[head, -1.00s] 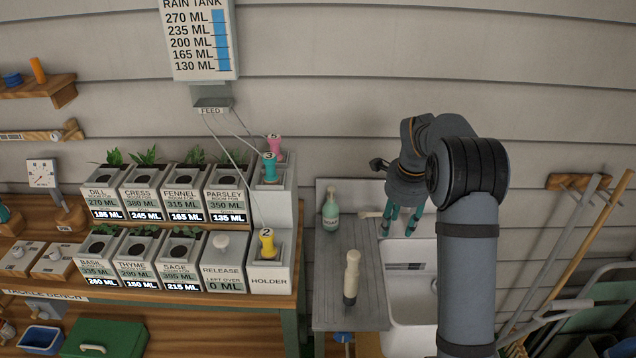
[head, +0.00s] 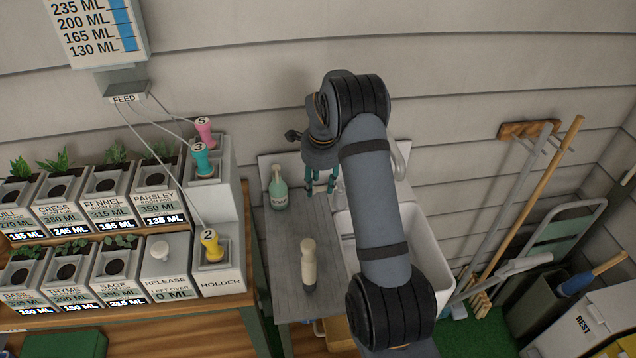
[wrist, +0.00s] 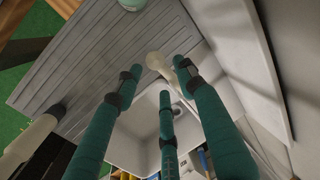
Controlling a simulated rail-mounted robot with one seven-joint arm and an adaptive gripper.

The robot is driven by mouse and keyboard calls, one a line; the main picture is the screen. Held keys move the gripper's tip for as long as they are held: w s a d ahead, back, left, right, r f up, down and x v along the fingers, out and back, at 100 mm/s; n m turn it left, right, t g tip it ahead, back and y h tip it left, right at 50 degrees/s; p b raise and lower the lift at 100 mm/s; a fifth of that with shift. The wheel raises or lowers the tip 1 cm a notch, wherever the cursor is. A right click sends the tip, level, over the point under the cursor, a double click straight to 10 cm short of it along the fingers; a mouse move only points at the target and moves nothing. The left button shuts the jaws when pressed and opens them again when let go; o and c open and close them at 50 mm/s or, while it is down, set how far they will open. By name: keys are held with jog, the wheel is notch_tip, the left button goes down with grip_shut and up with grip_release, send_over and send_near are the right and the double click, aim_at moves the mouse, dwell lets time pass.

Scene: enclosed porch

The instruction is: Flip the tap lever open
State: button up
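My gripper (head: 320,188) has teal fingers with dark bands and hangs above the back left corner of the sink. In the wrist view my gripper (wrist: 165,85) is open, its fingers spread with nothing between them. A cream rounded lever, which looks like the tap lever (wrist: 156,62), shows beyond the fingertips, at the edge of the grey drainboard; the gripper appears apart from it. A pale upright part (wrist: 181,64) stands beside it, partly behind a finger. In the head view a curved pale tap pipe (head: 400,158) shows right of my arm; the lever is hidden there.
The white sink (head: 432,262) lies partly behind my arm. The grey drainboard (head: 285,240) holds a green bottle (head: 278,188) and a cream-handled tool (head: 309,265). Planters and a holder (head: 215,270) with coloured plugs stand left. Long-handled tools (head: 535,200) lean at right.

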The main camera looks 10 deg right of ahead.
jog(key=shift+w+f, duration=0.2)
jog(key=shift+f, duration=0.55)
jog(key=c, duration=0.3)
grip_shut()
